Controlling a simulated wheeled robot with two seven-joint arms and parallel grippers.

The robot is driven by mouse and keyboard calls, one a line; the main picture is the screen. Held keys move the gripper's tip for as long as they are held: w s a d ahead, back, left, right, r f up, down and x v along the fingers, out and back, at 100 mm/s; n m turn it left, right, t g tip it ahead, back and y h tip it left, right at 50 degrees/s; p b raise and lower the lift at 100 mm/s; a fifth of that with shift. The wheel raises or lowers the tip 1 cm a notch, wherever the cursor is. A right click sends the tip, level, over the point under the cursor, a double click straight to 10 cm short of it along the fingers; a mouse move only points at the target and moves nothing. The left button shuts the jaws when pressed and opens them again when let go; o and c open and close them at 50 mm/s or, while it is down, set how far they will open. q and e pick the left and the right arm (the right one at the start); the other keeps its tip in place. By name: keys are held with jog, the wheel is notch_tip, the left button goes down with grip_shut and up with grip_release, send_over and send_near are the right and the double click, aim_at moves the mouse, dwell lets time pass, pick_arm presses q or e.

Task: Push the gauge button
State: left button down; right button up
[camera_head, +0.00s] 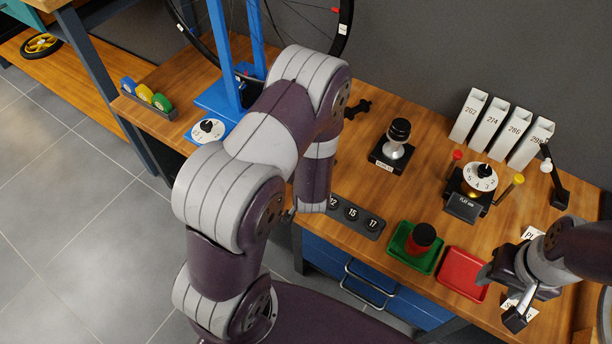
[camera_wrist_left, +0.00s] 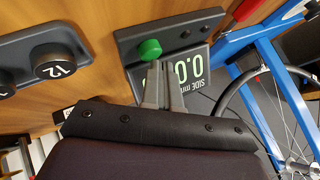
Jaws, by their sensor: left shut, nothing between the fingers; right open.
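The gauge (camera_wrist_left: 200,28) is a dark box with a lit display (camera_wrist_left: 187,75) reading 0.0 and "SIDE mm", in the left wrist view. Its round green button (camera_wrist_left: 150,47) stands up from the box. My left gripper (camera_wrist_left: 158,66) is shut and empty, its tips right at the button's lower edge in that view; I cannot tell whether they touch it. In the head view the gauge and my left gripper are hidden behind my left arm. My right gripper (camera_head: 501,296) is open and empty over the bench's right front, beside the red tray.
A blue wheel stand (camera_head: 222,95) is close to the gauge. A block of numbered knobs (camera_head: 352,216) lies near the bench front. A green tray (camera_head: 399,250), red tray (camera_head: 463,272), dial device (camera_head: 480,178) and numbered white boxes (camera_head: 490,128) occupy the right half.

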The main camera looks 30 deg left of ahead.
pick_arm(q)
jog(key=shift+r, duration=0.1)
notch_tip(320, 180, up, 6)
jog(key=p, duration=0.6)
jog(key=shift+r+p, duration=0.1)
jog(key=shift+p, duration=0.2)
jog(key=shift+d, duration=0.1)
